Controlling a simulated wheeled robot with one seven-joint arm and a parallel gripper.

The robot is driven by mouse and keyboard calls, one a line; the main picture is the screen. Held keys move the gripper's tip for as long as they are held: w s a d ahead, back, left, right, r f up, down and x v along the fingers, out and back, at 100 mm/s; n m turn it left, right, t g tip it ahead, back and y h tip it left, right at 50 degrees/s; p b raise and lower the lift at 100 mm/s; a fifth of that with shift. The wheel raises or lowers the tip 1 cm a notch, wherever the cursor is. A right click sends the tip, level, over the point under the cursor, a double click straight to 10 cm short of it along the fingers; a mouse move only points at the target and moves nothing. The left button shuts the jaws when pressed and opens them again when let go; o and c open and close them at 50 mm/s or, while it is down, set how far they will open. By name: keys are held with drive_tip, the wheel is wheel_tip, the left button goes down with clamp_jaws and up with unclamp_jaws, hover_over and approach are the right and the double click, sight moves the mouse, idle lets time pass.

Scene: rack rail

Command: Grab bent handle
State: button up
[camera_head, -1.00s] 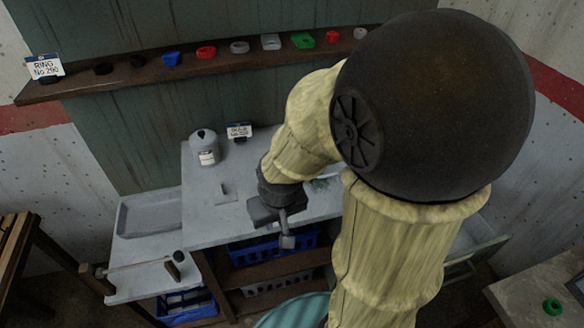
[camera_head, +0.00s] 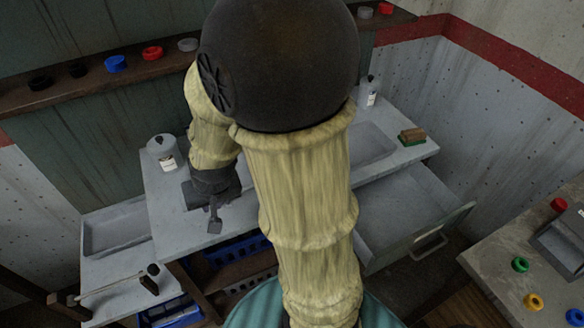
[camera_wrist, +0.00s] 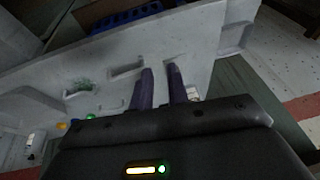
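My gripper (camera_head: 215,213) is above the front left part of the grey workbench (camera_head: 165,212). In the wrist view its two dark fingers (camera_wrist: 161,88) stand apart with nothing held between them. I cannot tell which is the bent handle, nor exactly how high the fingers are. My arm hides this part of the bench in the head view. A metal pull handle (camera_head: 430,246) is on the open drawer at the right.
The open drawer (camera_head: 400,215) juts out at the right. A mallet-like tool (camera_head: 147,283) lies on the lower left surface. Blue crates (camera_head: 237,250) sit below. Another table (camera_head: 500,265) stands at the right.

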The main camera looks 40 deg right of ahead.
drive_tip(key=w+d+f+m+t+h+p, duration=0.1)
drive_tip(key=w+d+f+m+h, duration=0.15)
drive_tip(key=w+m, duration=0.35)
drive_tip(key=w+d+f+m+t+h+p, duration=0.1)
drive_tip(key=w+d+m+t+h, duration=0.15)
drive_tip(key=w+m, duration=0.3)
drive_tip(key=s+d+f+m+g+h+p, duration=0.2)
drive_tip(key=s+d+f+m+g+h, duration=0.2)
drive_tip(key=m, duration=0.6)
drive_tip(key=d+g+h, duration=0.2)
drive_tip(key=d+h, duration=0.1)
drive_tip(key=d, duration=0.1)
drive_tip(key=shift+d, duration=0.35)
drive_tip(key=shift+s, duration=0.1)
drive_tip(key=p+x, duration=0.3)
drive_tip(key=x, duration=0.9)
drive_tip(key=shift+d, duration=0.25)
drive_tip(key=shift+d, duration=0.1)
